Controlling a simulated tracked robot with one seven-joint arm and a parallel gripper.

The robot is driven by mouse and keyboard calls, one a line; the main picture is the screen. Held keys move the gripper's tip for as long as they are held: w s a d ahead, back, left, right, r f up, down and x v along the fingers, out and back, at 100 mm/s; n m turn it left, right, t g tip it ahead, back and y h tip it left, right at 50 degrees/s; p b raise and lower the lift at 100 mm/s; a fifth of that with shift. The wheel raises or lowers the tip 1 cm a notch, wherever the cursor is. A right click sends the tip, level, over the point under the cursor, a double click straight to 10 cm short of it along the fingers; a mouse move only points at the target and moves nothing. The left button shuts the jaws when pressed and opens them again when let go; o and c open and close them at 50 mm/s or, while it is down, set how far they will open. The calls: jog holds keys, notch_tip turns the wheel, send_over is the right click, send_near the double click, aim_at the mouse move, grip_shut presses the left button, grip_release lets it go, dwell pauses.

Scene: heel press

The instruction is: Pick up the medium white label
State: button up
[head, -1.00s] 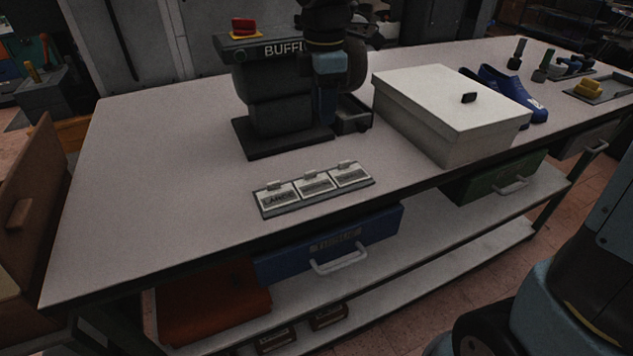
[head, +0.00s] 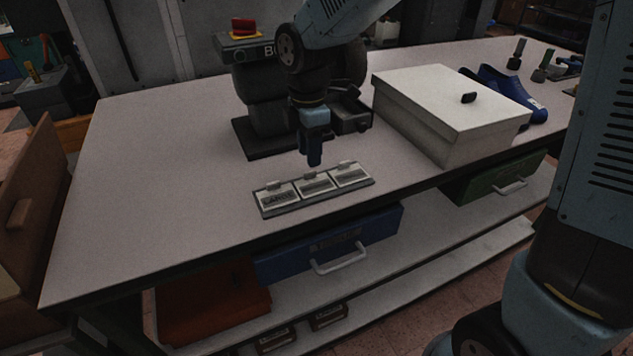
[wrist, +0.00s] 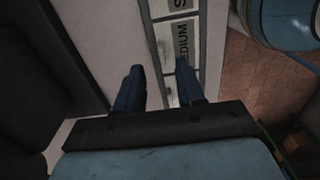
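The medium white label (head: 315,183) is the middle one of three in a dark holder (head: 290,208) on the bench. In the wrist view, its end letters "DIUM" (wrist: 182,40) show; the rest is hidden by my right finger. My gripper (head: 315,162) points down above and just behind this label, apart from it. In the wrist view, my gripper (wrist: 160,85) has its fingers spread with nothing between them. The right finger overlaps the label and the left one is over bare bench. The large label (head: 277,195) is at left and the small label (head: 350,176) at right.
A black buffing machine (head: 265,115) stands behind my gripper. A white lidded box (head: 430,105) is to the right of the labels, with blue clogs (head: 515,95) beyond it. The bench is bare to the left (head: 160,180). Blue drawer (head: 325,245) hangs below the bench.

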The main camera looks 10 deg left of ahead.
aim_at(315, 182)
notch_tip(315, 182, down, 5)
jog(key=shift+r, duration=0.1)
dwell(0.3)
grip_shut()
